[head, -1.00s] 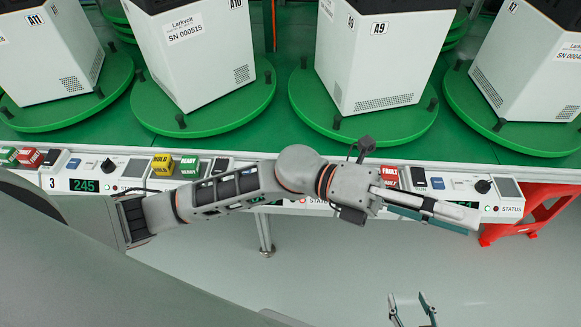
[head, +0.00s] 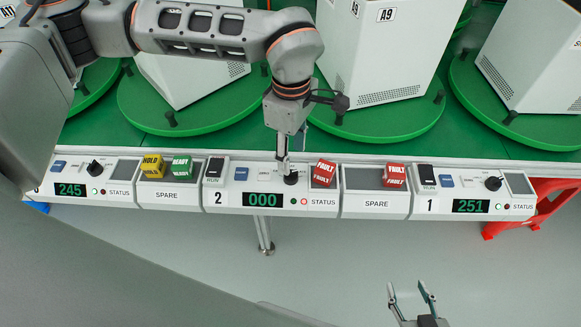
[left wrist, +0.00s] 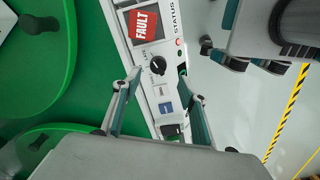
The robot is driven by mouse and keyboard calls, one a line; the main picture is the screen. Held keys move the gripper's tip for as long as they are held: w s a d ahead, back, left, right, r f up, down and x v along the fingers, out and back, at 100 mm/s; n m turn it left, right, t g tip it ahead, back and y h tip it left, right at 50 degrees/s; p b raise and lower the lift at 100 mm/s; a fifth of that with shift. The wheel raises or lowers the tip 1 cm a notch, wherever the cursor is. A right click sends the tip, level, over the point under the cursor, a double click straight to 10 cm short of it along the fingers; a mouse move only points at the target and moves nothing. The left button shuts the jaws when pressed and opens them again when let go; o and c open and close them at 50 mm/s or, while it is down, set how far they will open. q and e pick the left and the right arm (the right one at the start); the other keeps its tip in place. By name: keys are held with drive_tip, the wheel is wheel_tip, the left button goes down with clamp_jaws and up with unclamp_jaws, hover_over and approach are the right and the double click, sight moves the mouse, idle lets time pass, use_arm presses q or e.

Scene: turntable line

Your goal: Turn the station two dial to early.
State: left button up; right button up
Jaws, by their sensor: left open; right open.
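The station two panel (head: 228,197) is in the middle of the head view, marked 2, with a green display (head: 263,200) reading 000. Its black dial (head: 291,178) is partly covered by my left gripper (head: 284,170); its setting cannot be read there. In the left wrist view the round dial (left wrist: 158,65) shows between the two open fingertips of my left gripper (left wrist: 159,74), which points down at the panel. Contact with the dial cannot be told. My right gripper (head: 408,290) is open and empty at the lower right, well away from the panel.
A red FAULT block (head: 323,173) stands just right of the dial. The station one panel (head: 444,208) lies right and the station three panel (head: 119,193) left, with spare trays between. White machines on green turntables (head: 455,65) stand behind. Open floor lies in front.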

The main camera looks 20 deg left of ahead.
sight(291, 175)
use_arm(q)
drive_tip(key=shift+w+a+f, duration=0.15)
drive_tip(key=shift+a+f, duration=0.05)
wheel_tip(291, 175, down, 6)
drive_tip(key=shift+b, duration=0.45)
drive_tip(key=shift+f, duration=0.55)
drive_tip(key=shift+d+f, duration=0.1)
use_arm(e)
drive_tip(key=shift+s+d+f, duration=0.15)
drive_tip(key=shift+s+f, duration=0.05)
drive_tip(key=shift+f, duration=0.5)
use_arm(q)
drive_tip(key=c, duration=1.1)
use_arm(e)
drive_tip(key=shift+r, duration=0.15)
